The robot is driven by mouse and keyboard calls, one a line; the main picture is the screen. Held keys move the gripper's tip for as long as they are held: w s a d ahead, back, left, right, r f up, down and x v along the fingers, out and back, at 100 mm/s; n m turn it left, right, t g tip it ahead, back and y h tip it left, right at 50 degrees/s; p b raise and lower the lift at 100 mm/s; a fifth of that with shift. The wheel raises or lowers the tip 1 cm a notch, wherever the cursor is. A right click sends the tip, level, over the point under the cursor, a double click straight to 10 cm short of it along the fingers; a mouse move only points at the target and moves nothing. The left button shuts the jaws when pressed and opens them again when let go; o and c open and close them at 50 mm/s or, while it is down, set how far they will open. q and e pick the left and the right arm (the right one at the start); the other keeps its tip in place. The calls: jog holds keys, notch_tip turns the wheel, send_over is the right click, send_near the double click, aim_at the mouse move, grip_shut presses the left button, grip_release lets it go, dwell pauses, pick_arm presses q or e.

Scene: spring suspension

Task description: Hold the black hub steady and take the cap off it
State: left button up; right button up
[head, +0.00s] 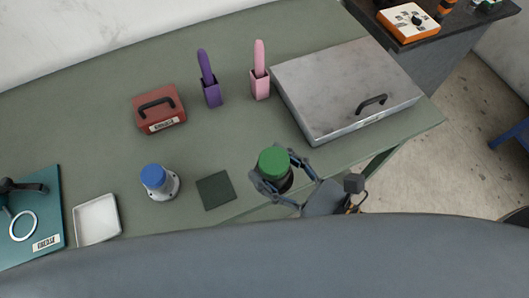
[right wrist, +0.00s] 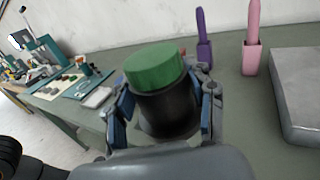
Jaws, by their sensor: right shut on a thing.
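The black hub (right wrist: 169,112) is a dark cylinder with a green cap (head: 273,160) seated on its top. The green cap also shows in the right wrist view (right wrist: 154,68). My right gripper (head: 284,185) is shut around the sides of the black hub, below the cap, near the front edge of the table. In the right wrist view its blue-padded fingers lie on both sides of the hub. The hub's underside is hidden, so I cannot tell whether it touches the table. My left gripper is not in view.
On the green table (head: 215,130) stand a blue-capped grey hub (head: 155,178), a dark square mat (head: 216,190), a white tray (head: 97,219), a red box (head: 158,107), purple (head: 211,90) and pink (head: 259,80) holders, and a large metal case (head: 345,85).

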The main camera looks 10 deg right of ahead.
jog(key=shift+s+d+r, duration=0.15)
jog(key=shift+s+r, duration=0.15)
jog(key=shift+s, duration=0.15)
jog(key=o, duration=0.9)
grip_shut()
jog(key=shift+w, duration=0.1)
jog(key=w+d+f+m+t+h, duration=0.1)
jog(key=w+d+m+t+h, duration=0.1)
jog(key=w+d+m+h, duration=0.2)
jog(key=w+d+f+m+t+h, duration=0.1)
jog(key=w+d+m+t+h, duration=0.2)
jog(key=w+d+m+h, duration=0.2)
jog(key=d+h, duration=0.3)
jog(key=d, duration=0.2)
jog(key=shift+w+d+h, duration=0.15)
jog(key=shift+w+h, duration=0.25)
